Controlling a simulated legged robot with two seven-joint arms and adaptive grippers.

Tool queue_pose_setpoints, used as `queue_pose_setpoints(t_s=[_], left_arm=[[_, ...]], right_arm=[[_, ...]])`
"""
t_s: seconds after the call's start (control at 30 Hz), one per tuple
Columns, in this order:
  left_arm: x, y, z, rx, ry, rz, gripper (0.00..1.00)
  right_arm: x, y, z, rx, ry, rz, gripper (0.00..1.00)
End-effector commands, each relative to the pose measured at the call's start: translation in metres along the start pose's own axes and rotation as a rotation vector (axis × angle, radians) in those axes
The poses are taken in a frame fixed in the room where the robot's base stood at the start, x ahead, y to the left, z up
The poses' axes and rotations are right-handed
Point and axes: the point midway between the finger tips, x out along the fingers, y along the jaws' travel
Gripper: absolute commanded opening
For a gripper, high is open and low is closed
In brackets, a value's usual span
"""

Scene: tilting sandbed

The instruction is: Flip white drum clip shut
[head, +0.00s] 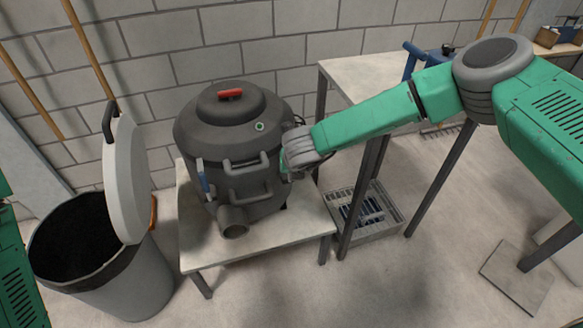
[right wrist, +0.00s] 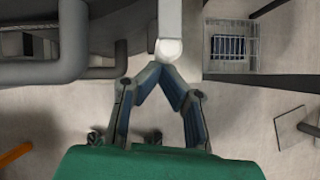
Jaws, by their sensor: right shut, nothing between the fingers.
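The dark grey drum (head: 228,135) has a domed lid with a red handle (head: 231,94) and stands on a low table. In the right wrist view, a white bar with a rounded end, apparently the white clip (right wrist: 168,28), hangs down at top centre. My right gripper (head: 288,174) is at the drum's right side. It also shows in the right wrist view (right wrist: 161,72), fingertips together and empty, just below the clip's rounded end; I cannot tell whether they touch it. In the head view the gripper hides most of that clip area. My left gripper is out of view.
The low table (head: 275,246) bears the drum. A grey bin (head: 128,285) with a tilted lid (head: 127,185) stands at left. A taller table (head: 365,75) is at right, with a wire crate (head: 388,222) below.

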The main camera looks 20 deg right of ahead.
Motion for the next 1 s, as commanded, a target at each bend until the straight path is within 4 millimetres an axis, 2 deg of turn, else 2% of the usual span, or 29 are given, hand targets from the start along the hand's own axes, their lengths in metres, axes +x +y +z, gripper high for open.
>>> queue_pose_setpoints(t_s=[1.0], left_arm=[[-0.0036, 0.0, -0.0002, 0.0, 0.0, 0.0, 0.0]], right_arm=[[-0.0012, -0.0012, 0.0102, 0.0, -0.011, 0.0, 0.0]])
